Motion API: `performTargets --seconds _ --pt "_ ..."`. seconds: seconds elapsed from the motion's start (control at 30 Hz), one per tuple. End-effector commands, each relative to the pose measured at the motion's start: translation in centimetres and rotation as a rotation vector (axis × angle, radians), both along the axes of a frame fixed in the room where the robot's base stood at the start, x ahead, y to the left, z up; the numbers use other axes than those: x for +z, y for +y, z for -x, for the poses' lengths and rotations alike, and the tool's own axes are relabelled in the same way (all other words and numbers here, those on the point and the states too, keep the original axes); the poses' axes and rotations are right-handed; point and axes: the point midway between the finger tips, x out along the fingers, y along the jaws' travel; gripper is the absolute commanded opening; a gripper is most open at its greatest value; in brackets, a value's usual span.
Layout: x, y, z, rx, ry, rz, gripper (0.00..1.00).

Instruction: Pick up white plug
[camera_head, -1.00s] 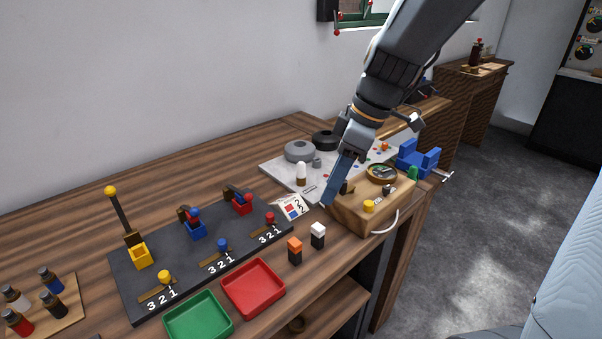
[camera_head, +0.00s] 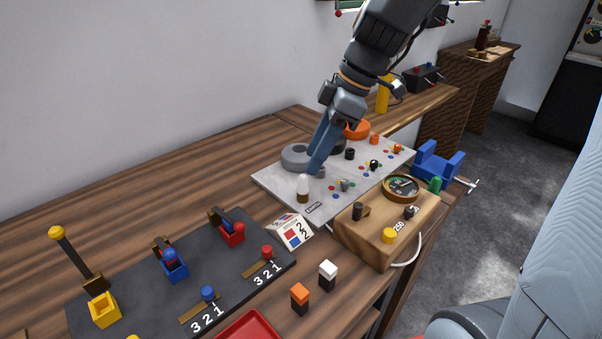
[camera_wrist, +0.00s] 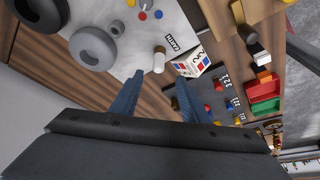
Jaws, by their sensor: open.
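The white plug (camera_head: 328,275) stands upright on the table near the front edge, with a white top and a black lower part. It stands just right of a similar orange-topped plug (camera_head: 299,298). It also shows small at the right of the wrist view (camera_wrist: 262,60). My gripper (camera_head: 318,165) is above the grey panel, behind and apart from the white plug. In the wrist view both blue fingers (camera_wrist: 157,98) are spread with nothing between them.
A white-topped bulb (camera_head: 303,185) stands on the grey panel (camera_head: 272,183). A wooden meter box (camera_head: 372,242) is right of the plugs. A dark lever board (camera_head: 205,262) and a red tray (camera_head: 252,328) are to the left. A folded card (camera_head: 292,232) stands behind the plugs.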

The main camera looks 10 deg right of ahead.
Motion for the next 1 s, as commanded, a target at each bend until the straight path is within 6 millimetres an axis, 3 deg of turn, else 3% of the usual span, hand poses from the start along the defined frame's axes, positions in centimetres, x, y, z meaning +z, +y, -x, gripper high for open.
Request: performTargets --seconds 0.63,0.97,1.0 --pt "-6.4 2.1 -0.8 -0.01 0.004 0.0 0.42" --pt "-7.0 2.4 -0.9 -0.009 0.001 0.001 0.42" --pt "-7.0 2.4 -0.9 -0.009 0.001 0.001 0.36"
